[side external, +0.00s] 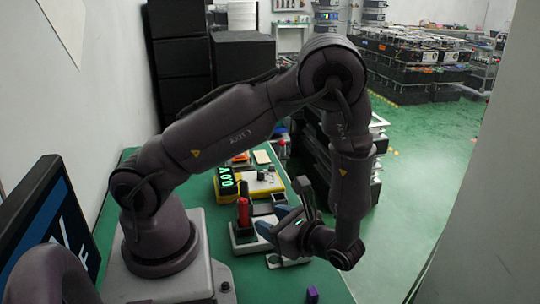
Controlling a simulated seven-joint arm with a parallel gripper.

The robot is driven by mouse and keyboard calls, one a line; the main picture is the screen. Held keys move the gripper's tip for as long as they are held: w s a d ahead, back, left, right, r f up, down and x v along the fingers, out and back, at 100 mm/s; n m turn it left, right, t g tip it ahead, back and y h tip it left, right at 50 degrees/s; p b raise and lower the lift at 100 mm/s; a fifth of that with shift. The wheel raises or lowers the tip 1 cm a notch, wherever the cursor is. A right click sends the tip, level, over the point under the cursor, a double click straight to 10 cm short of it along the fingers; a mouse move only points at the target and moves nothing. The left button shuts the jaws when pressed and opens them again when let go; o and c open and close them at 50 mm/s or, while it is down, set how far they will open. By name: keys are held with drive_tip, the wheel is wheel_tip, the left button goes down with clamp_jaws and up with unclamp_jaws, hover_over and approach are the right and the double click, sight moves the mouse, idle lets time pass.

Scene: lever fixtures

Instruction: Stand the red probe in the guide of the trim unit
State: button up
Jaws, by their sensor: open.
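A small gap seems to show between the fingers and the probe. The gripper hides part of the fixtures behind and below it.
A purple cube (312,294) lies near the front edge of the green table (262,284). A monitor (44,232) stands at left. The table's front middle is mostly clear.

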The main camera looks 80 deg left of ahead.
drive_tip(key=d+r+n+t+h, duration=0.2)
drive_tip(key=r+n+t+h, duration=0.3)
drive_tip(key=r, duration=0.6)
drive_tip(key=s+d+r+n+t+h, duration=0.1)
drive_tip(key=d+r+n+t+h, duration=0.2)
drive_tip(key=r+n+t+h, duration=0.2)
wheel_tip(320, 180, up, 7)
drive_tip(key=t+h, duration=0.3)
drive_tip(key=shift+s+d+n, duration=0.25)
drive_tip(key=shift+n, duration=0.05)
